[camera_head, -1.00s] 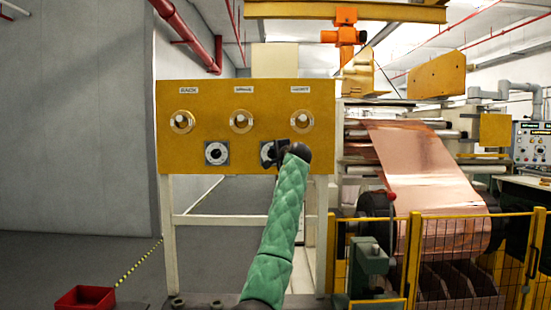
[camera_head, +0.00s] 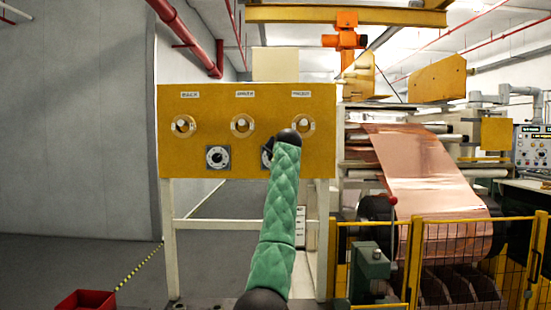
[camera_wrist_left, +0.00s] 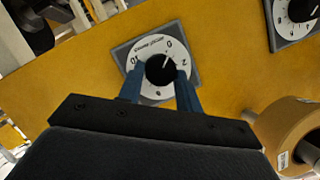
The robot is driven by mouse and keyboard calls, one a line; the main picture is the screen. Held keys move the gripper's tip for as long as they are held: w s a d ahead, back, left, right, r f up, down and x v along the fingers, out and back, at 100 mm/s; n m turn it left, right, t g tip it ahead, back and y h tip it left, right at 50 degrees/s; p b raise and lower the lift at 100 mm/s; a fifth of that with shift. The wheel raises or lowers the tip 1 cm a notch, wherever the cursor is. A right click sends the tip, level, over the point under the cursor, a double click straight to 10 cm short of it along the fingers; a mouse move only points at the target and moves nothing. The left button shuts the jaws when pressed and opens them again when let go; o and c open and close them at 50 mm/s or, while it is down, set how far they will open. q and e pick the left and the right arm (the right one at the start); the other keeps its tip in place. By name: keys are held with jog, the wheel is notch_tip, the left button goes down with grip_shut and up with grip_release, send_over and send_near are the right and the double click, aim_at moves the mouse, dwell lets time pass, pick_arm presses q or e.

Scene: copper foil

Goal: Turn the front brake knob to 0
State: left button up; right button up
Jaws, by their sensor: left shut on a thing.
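The front brake knob (camera_wrist_left: 159,70) is a black knob on a white numbered dial with a grey square plate. In the left wrist view my left gripper (camera_wrist_left: 161,88) is closed on it, with one blue finger on each side. A white pointer mark on the knob points up and slightly right in that view, towards the 0 side of the dial; its exact reading is hard to tell. In the head view the dial is mostly hidden behind my left gripper (camera_head: 268,150). My right gripper is out of view.
A copper foil roll (camera_head: 430,180) stands behind a yellow fence (camera_head: 414,260) to the right. A red bin (camera_head: 85,300) lies at bottom left.

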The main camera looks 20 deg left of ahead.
pick_arm(q)
jog(key=shift+f, duration=0.2)
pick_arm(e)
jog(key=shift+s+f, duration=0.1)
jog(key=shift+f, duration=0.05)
pick_arm(q)
jog(key=shift+h, duration=0.3)
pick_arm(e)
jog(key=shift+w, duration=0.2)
pick_arm(q)
jog(key=o, duration=1)
jog(key=shift+r, duration=0.1)
jog(key=shift+b+v, duration=1.65)
jog(key=shift+v, duration=2.1)
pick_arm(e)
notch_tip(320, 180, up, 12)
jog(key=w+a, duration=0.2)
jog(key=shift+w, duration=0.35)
pick_arm(q)
jog(key=shift+n, duration=0.5)
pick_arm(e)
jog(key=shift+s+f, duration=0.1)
